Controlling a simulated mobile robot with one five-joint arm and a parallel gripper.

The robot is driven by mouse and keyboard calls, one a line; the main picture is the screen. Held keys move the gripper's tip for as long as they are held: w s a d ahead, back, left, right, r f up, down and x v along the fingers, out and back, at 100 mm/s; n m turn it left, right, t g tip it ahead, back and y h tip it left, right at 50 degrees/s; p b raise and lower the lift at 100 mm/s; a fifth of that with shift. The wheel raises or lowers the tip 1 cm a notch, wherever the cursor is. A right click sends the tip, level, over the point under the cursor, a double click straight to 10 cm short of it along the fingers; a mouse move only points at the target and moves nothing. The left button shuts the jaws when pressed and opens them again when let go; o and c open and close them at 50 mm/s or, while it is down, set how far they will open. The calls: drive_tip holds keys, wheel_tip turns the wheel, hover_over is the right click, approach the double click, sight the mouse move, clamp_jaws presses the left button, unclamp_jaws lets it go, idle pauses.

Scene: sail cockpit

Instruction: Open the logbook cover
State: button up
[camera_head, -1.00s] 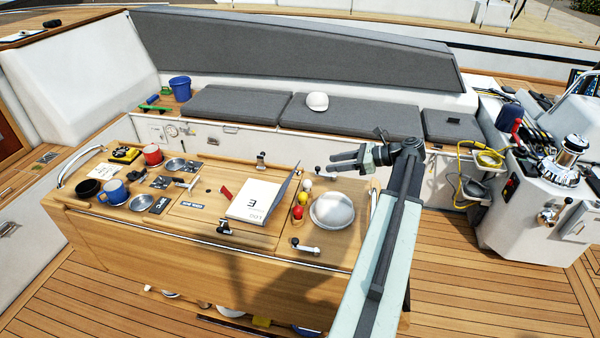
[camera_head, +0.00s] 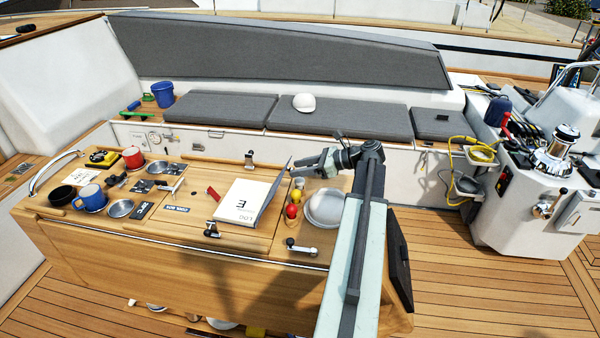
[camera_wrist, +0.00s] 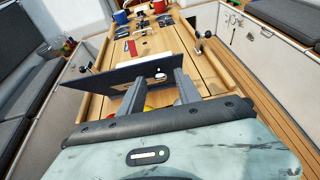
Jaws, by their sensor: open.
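The logbook (camera_head: 240,203) lies on the wooden cockpit table, with a white, printed face showing. A thin dark panel, apparently its cover (camera_head: 279,179), stands tilted up along its right side. In the wrist view the dark cover (camera_wrist: 112,80) crosses just in front of my fingers, and part of the white face (camera_wrist: 150,61) shows beyond it. My gripper (camera_head: 300,165) is open, above the table at the back right of the logbook. In the wrist view its two fingers (camera_wrist: 158,84) are spread apart close to the cover; I cannot tell whether they touch it.
Latch handles (camera_head: 300,246) stand along the table edges. Mugs, including a blue one (camera_head: 91,198), and small dishes fill the left end. The deck at right is clear.

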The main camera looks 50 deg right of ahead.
drive_tip(key=shift+w+a+f, duration=0.1)
drive_tip(key=shift+w+a, duration=0.05)
drive_tip(key=shift+w, duration=0.15)
clamp_jaws()
idle(1.2)
